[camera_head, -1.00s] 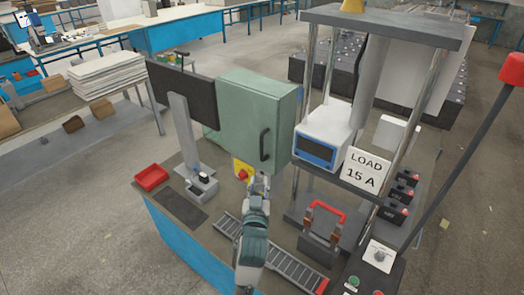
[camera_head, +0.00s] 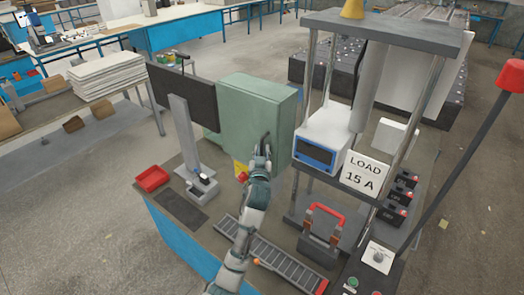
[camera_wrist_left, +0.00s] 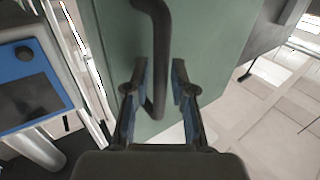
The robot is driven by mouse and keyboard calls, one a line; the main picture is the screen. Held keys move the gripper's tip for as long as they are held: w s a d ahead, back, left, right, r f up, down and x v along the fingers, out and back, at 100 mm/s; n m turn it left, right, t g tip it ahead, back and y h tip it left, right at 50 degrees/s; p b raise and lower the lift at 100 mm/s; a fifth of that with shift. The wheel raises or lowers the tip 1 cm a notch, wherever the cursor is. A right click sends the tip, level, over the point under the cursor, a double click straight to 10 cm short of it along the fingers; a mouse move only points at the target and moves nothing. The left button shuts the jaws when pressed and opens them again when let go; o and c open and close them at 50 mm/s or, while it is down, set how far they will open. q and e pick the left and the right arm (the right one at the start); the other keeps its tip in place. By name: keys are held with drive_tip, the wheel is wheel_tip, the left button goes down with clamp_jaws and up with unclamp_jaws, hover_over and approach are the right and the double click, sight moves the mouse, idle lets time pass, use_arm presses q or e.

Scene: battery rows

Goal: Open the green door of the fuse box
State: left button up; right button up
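The fuse box is a green cabinet whose green door (camera_head: 236,122) faces me and is shut in the head view. In the left wrist view the door (camera_wrist_left: 215,45) fills the upper middle, with a dark bar handle (camera_wrist_left: 161,60) on it. My left gripper (camera_head: 264,148) is in front of the handle and hides most of it in the head view. In the left wrist view my left gripper (camera_wrist_left: 161,80) is open, with one finger on each side of the handle's end. I see gaps between the handle and the fingers. My right gripper is not in view.
A white and blue meter (camera_head: 322,140) and a "LOAD 15 A" sign (camera_head: 364,174) stand close to the right of the box. A yellow plate with a red knob (camera_head: 241,172) sits below.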

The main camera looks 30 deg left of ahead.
use_arm(q)
clamp_jaws()
